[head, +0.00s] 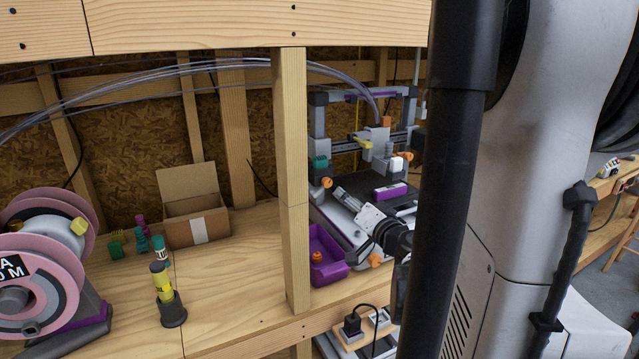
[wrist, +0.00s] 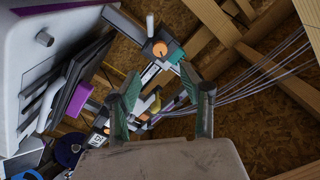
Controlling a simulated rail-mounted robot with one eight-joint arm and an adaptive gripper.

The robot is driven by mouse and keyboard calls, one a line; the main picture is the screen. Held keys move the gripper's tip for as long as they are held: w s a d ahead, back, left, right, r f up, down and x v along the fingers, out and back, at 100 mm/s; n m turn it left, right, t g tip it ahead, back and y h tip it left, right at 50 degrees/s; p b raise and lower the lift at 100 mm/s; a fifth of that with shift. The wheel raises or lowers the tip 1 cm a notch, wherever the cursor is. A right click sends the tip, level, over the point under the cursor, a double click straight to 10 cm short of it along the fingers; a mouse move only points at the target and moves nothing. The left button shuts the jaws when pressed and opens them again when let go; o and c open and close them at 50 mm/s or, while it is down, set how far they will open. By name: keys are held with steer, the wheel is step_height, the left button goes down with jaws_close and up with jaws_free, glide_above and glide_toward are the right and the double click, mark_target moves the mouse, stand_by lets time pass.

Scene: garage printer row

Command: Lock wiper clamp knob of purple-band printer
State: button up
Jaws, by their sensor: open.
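The printer with a purple band (head: 362,97) along its top bar stands behind the post in the head view. An orange round knob (head: 327,183) sits at its left side below a teal block (head: 320,161); in the wrist view an orange knob (wrist: 160,49) shows beside a teal part (wrist: 174,57). I cannot tell for sure which orange knob is the wiper clamp's. My gripper (head: 338,190) is near the left-side knob. In the wrist view my gripper (wrist: 158,76) is open and empty, its green fingers spread, with the knob beyond the tips.
A wooden post (head: 292,190) stands left of the printer. A purple bin (head: 328,272) with an orange piece is in front. Other orange knobs show at the printer's front (head: 375,260) and right (head: 408,156). A cardboard box (head: 195,220) and pink spool (head: 40,262) are left.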

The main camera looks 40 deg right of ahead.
mark_target(329, 184)
steer(key=x, duration=1)
steer(key=shift+w, duration=0.2)
jaws_close()
